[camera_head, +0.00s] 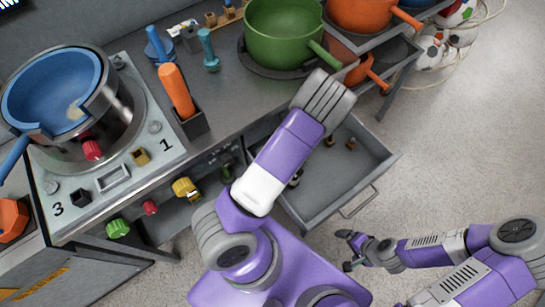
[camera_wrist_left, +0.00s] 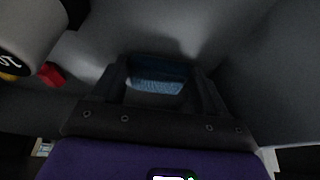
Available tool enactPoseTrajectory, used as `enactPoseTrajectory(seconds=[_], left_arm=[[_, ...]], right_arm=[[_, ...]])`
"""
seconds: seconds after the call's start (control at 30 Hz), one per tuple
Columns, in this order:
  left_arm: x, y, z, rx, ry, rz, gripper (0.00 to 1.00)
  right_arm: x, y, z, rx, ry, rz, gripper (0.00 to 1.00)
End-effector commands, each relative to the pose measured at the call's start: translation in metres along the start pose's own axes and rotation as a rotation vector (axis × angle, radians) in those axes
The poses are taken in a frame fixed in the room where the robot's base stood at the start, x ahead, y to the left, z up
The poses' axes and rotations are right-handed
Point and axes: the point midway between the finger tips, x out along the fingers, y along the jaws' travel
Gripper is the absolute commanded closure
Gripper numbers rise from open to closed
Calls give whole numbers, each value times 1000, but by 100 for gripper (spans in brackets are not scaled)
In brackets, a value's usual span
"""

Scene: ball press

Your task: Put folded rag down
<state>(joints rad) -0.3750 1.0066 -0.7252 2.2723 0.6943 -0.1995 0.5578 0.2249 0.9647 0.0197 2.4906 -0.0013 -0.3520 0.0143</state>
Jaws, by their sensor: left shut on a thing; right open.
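The folded rag (camera_wrist_left: 157,87) is a blue cloth between the fingers of my left gripper (camera_wrist_left: 156,72) in the left wrist view. That gripper is shut on it, in a dark, shaded space. Whether the rag touches a surface there I cannot tell. In the head view my left arm reaches up over the counter edge, and its gripper and the rag are hidden. My right gripper (camera_head: 348,250) is open and empty above the floor at the lower right.
An open, grey drawer (camera_head: 345,195) juts out below the counter. A green pot (camera_head: 283,35) and an orange-handled tool (camera_head: 176,90) stand on the counter. At left is a press panel (camera_head: 165,165) with a blue bowl (camera_head: 50,85). The floor at right is mostly clear.

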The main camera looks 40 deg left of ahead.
Motion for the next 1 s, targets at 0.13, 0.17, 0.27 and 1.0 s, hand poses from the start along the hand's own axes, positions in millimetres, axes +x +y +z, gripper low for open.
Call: enactPoseTrajectory(seconds=[0.13,0.17,0.27,1.0], left_arm=[[0,0,0,-1,0,0,51],[1,0,0,-1,0,0,51],[2,0,1,-1,0,0,18],[-57,1,-2,2,2,3,1]], right_arm=[[0,0,0,0,0,0,1],[1,0,0,0,0,0,1],[1,0,0,0,0,0,1],[-29,-11,1,0,0,0,1]])
